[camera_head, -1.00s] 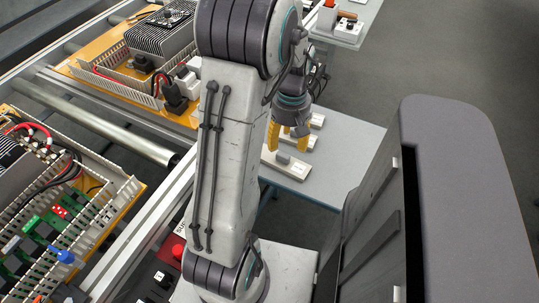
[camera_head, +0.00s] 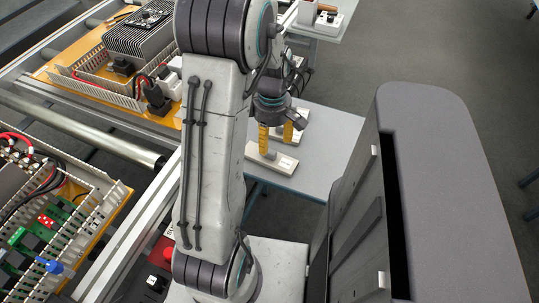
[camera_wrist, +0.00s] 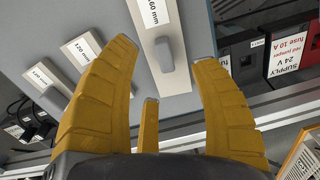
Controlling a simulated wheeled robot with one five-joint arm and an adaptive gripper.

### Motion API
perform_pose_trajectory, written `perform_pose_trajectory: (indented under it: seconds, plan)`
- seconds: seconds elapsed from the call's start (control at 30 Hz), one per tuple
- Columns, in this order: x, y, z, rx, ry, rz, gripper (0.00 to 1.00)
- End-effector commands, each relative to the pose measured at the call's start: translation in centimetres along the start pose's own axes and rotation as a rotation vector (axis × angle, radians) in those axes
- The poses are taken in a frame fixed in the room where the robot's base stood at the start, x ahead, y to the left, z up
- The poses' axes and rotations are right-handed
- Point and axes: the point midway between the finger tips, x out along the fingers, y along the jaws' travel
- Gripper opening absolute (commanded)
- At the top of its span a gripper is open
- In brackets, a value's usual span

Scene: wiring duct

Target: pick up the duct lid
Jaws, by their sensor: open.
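A cream duct lid (camera_wrist: 170,62) with a grey raised grip (camera_wrist: 164,54) and a label reading 160 mm lies on the grey table. In the wrist view it is between my yellow fingers, toward the right one. My gripper (camera_wrist: 165,50) is open, with nothing held between the fingers. In the head view, my gripper (camera_head: 275,146) hangs pointing down over the nearest lid (camera_head: 272,160); its height above the lid cannot be told. Other labelled pieces, one marked 120 mm (camera_wrist: 83,48), lie to the left in the wrist view.
The grey table (camera_head: 335,150) has bare room right of the lids. Duct panels with wiring (camera_head: 50,215) and a metal rail (camera_head: 85,130) stand left.

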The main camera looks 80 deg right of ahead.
Motion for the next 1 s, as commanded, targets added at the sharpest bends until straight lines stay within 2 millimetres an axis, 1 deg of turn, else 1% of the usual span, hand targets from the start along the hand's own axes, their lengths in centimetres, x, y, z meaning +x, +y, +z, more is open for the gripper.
perform_pose_trajectory:
  seconds: [0.43,0.6,0.8,0.83,1.0]
  plan:
    - [4.6,-0.1,0.2,0.003,0.000,-0.002,0.57]
    - [5.3,0.0,0.2,0.003,0.000,0.000,0.57]
    - [5.3,0.0,0.2,0.003,0.000,0.000,0.57]
    - [5.3,0.0,0.2,0.003,0.000,0.000,0.59]
    - [5.3,0.0,0.2,0.003,0.000,0.000,0.43]
